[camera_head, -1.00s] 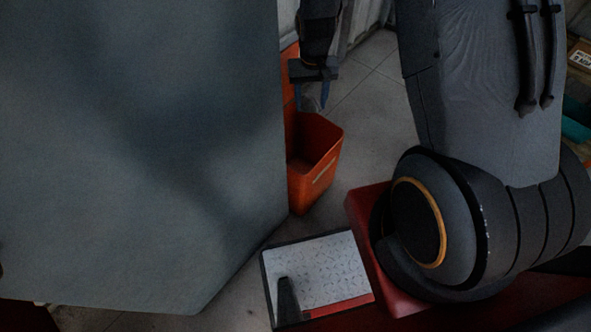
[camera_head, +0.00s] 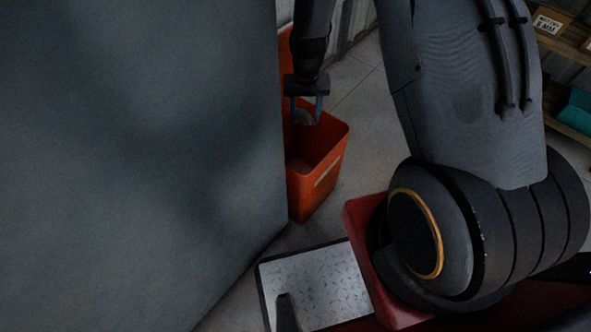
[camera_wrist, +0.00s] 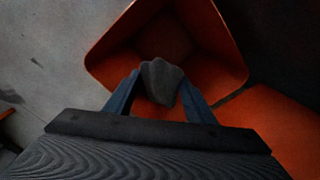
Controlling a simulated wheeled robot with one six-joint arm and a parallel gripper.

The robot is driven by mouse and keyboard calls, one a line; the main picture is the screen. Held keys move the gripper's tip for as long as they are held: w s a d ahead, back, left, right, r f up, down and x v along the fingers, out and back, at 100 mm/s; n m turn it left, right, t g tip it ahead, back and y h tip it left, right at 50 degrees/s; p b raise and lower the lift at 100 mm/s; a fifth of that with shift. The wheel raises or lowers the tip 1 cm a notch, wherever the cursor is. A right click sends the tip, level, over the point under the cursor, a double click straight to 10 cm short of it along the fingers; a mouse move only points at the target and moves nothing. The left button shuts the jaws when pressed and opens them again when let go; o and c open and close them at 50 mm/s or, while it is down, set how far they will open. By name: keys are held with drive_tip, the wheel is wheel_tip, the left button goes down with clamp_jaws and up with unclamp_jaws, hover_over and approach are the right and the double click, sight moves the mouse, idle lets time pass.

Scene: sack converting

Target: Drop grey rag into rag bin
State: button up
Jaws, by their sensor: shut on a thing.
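The grey rag (camera_wrist: 160,82) is a small crumpled bundle between the two blue fingers in the wrist view. It also shows as a grey patch between the fingertips in the head view (camera_head: 305,117). My gripper (camera_head: 305,114) is shut on it and points down; it also shows in the wrist view (camera_wrist: 160,95). The rag bin (camera_head: 335,165) is an orange, open-topped bin on the floor. In the wrist view the bin's rim (camera_wrist: 232,62) surrounds an empty-looking, dark inside. The rag hangs over the bin's opening, near its back edge in the head view.
A large grey panel (camera_head: 140,150) fills the left of the head view and hides part of the bin's left side. Another orange surface (camera_wrist: 275,120) lies beside the bin in the wrist view. Shelves with boxes (camera_head: 548,24) stand at the far right. Bare floor (camera_head: 358,100) lies right of the bin.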

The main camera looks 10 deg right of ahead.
drive_tip(key=shift+f+b, duration=2.15)
drive_tip(key=shift+f, duration=0.7)
drive_tip(key=o, duration=1.1)
drive_tip(key=shift+r+p, duration=0.6)
drive_tip(key=shift+r, duration=3.35)
drive_tip(key=shift+d, duration=0.1)
